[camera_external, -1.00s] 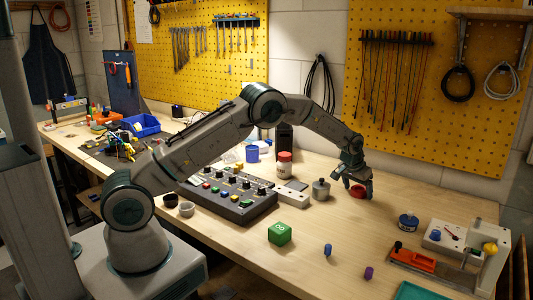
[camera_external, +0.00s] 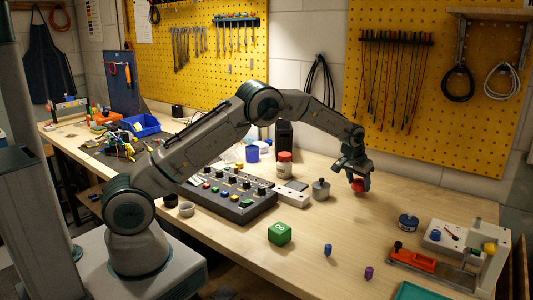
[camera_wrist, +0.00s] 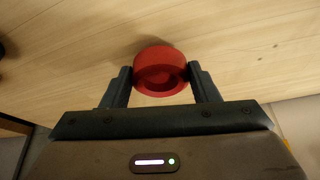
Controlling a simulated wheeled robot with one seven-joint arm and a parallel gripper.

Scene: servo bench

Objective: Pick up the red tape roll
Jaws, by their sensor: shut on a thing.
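The red tape roll (camera_wrist: 160,57) is a short red ring, gripped between the two dark fingers of my gripper (camera_wrist: 161,82) in the wrist view. In the external view the roll (camera_external: 358,186) shows below my gripper (camera_external: 357,180), at the right middle of the bench. My gripper is shut on the roll and holds it a little above the wooden top. The fingers partly hide the roll in the external view.
A grey metal pot (camera_external: 321,190) and a red-capped jar (camera_external: 284,165) stand left of the roll. A blue tape roll (camera_external: 408,222) lies to the right. A green cube (camera_external: 280,234) is nearer the front. Bare wood surrounds the space under my gripper.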

